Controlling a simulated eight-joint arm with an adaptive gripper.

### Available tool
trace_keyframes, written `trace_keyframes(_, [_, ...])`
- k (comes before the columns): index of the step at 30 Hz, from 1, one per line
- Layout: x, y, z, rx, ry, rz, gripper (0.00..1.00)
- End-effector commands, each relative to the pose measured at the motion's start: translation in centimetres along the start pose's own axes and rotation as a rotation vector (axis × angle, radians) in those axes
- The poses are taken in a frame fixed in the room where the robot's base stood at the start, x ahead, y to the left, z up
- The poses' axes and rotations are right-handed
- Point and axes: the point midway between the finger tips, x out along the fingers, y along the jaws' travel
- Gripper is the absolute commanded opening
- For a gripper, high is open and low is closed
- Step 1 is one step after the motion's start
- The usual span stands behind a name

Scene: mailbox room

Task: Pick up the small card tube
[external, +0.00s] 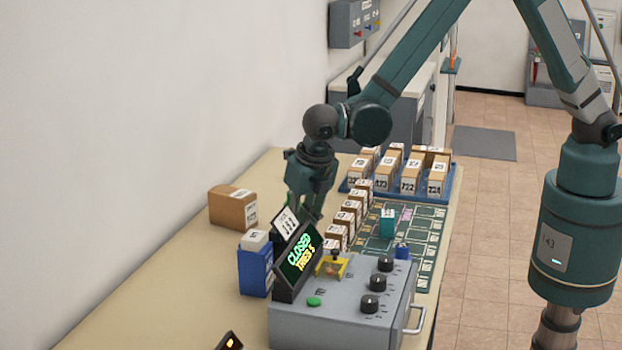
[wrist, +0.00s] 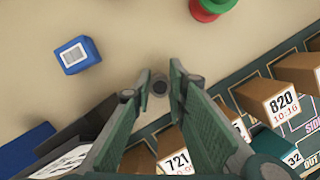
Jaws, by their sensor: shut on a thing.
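My gripper (external: 308,212) points down over the table, behind the dark display as the external camera sees it. In the wrist view its two green fingers (wrist: 160,88) come close together around a small, round, grey-brown thing (wrist: 159,87), seen end-on. This looks like the small card tube, upright between the fingertips. The gripper is shut on it. The tube does not show clearly in the external view, and I cannot tell whether it is clear of the tabletop.
The display (external: 298,262) and grey control box (external: 340,305) stand in front of the gripper. A brown box (external: 232,208) and blue container (external: 255,271) are left. Numbered boxes (external: 348,212) line the green board at right. A small blue box (wrist: 80,54) lies on bare tabletop.

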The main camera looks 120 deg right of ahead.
Motion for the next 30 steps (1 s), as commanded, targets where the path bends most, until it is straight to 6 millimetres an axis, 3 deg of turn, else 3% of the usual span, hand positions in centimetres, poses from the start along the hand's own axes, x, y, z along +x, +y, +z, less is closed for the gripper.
trace_keyframes(11, [-1.2,0.0,0.3,0.000,0.000,0.000,0.11])
trace_keyframes(30, [-8.8,0.0,2.4,0.000,0.000,0.000,0.11])
